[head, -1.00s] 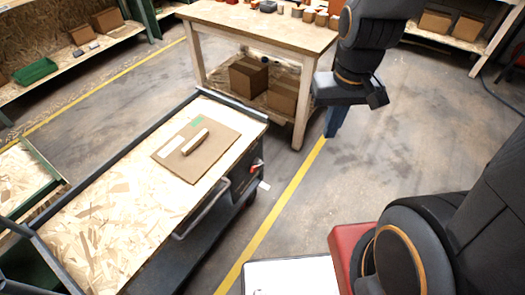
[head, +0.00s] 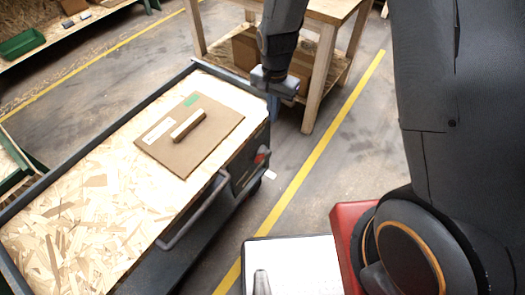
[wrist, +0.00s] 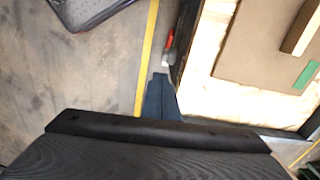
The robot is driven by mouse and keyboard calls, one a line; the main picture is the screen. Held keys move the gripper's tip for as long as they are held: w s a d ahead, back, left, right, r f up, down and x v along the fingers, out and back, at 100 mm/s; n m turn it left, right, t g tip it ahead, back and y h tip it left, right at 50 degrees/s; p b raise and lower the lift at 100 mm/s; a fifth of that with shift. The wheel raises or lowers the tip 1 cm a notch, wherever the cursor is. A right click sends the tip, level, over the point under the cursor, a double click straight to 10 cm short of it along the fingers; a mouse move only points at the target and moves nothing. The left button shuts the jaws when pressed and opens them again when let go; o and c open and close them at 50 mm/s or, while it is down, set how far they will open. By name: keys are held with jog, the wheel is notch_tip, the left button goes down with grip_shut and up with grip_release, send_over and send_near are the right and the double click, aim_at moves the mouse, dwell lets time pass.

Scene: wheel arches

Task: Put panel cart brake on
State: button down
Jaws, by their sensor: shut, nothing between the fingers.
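The panel cart (head: 70,205) has a chipboard top and a dark metal frame, and stands at the left in the head view. Its red brake lever (head: 262,155) is on the dark end of its near side; the red lever also shows in the wrist view (wrist: 170,40). A brown panel (head: 215,140) with a wooden handle (head: 188,125) lies on the cart top. My gripper (head: 273,106) is shut and empty, by the cart's far right corner. In the wrist view its blue fingers (wrist: 161,82) point towards the red lever, apparently apart from it.
A wooden workbench (head: 325,70) with a box on its lower shelf stands just behind my gripper. A yellow floor line (head: 325,145) runs beside the cart. A green bin (head: 22,43) sits on a shelf at the far left.

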notch_tip(320, 180, down, 4)
jog(key=a, duration=0.2)
send_near(260, 156)
jog(key=w+d+f, duration=0.3)
jog(key=w, duration=0.1)
jog(key=s+f, duration=0.1)
jog(key=a+f, duration=0.1)
jog(key=f, duration=0.1)
jog(key=shift+s+a+m, duration=0.2)
jog(key=shift+s+m, duration=0.1)
jog(key=shift+s, duration=0.1)
jog(key=shift+s+a+f, duration=0.2)
jog(key=shift+s+f, duration=0.05)
jog(key=shift+f, duration=0.2)
jog(key=shift+s+a+f+p, duration=0.5)
jog(key=shift+s+a, duration=0.15)
jog(key=shift+s, duration=0.2)
